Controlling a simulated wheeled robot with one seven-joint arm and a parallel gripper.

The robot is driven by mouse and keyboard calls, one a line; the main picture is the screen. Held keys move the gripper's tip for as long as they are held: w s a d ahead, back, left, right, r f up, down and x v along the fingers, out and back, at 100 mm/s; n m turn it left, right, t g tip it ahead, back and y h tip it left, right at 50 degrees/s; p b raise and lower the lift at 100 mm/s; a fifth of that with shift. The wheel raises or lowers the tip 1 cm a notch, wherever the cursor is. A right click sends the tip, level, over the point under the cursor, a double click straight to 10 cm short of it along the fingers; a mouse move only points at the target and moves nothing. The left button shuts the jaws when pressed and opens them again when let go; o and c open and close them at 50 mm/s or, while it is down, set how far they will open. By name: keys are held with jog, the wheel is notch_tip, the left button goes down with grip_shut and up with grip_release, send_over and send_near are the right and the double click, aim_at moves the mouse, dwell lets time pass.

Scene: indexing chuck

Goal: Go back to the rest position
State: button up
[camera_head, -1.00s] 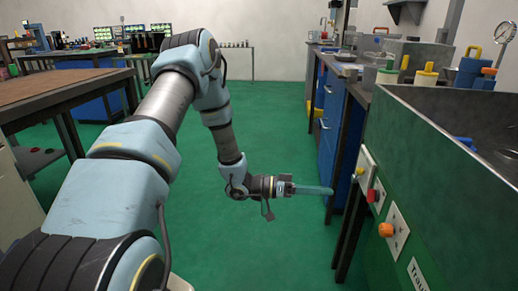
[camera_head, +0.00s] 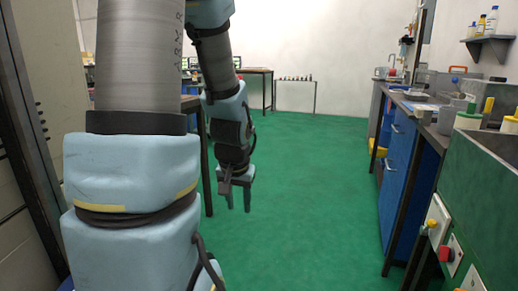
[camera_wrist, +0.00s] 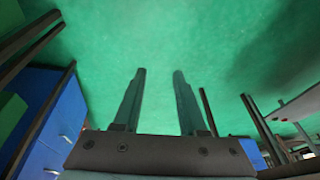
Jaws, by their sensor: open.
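My gripper (camera_head: 239,195) hangs at the end of my folded arm, left of the middle in the head view, with its fingers pointing down over the green floor. In the wrist view my gripper (camera_wrist: 157,95) shows two parallel fingers set apart, with only green floor between and beyond them. It is open and empty. Nothing touches the fingers.
A wooden-topped table (camera_head: 254,71) stands behind my arm. The green floor (camera_head: 310,180) between is clear. A tall grey cabinet (camera_head: 30,150) is close on the left.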

jog(key=s+a+r+n+g, duration=0.2)
jog(key=s, duration=0.4)
notch_tip(320, 180, up, 16)
jog(key=p, duration=1.7)
jog(key=shift+s+d+r, duration=0.15)
jog(key=shift+d+r, duration=0.05)
jog(key=shift+r, duration=0.05)
